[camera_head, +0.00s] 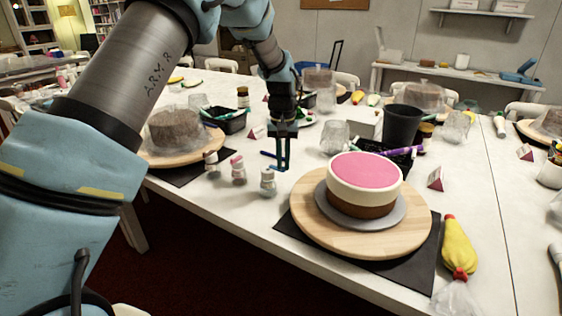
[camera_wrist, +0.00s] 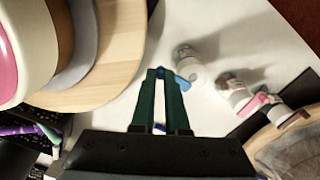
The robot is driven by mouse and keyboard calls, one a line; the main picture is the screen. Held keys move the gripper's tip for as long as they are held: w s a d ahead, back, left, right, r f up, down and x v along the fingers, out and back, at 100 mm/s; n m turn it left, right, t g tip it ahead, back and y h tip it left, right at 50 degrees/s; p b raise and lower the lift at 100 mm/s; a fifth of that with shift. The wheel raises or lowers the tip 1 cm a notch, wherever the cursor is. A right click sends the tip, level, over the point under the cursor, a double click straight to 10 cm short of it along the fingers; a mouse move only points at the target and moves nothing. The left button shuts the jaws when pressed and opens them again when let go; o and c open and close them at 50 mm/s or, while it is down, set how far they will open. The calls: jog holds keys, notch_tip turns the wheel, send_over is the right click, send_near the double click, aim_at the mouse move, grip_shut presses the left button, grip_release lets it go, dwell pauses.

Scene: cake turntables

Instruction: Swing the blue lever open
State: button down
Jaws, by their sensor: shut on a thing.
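In the head view my gripper (camera_head: 283,165) points down low over the white table, left of the turntable with the pink-topped cake. A dark blue bit (camera_head: 268,154) shows just left of the fingers. A lighter blue piece (camera_wrist: 189,77) lies right of the fingertips, by a small jar.
The pink-topped cake (camera_head: 366,170) stands on a wooden turntable (camera_head: 416,222) to the right. Several small jars (camera_head: 268,182) stand close by my gripper. A black cup (camera_head: 402,125) and black tray lie behind the cake. A yellow piping bag (camera_head: 459,246) lies at the right.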

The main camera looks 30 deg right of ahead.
jog(key=shift+w+d+n, duration=0.15)
jog(key=shift+d+n, duration=0.05)
jog(key=shift+n, duration=0.4)
jog(key=c, duration=0.9)
grip_release()
notch_tip(320, 180, up, 11)
jog(key=shift+f+b, duration=0.1)
jog(key=shift+b, duration=0.8)
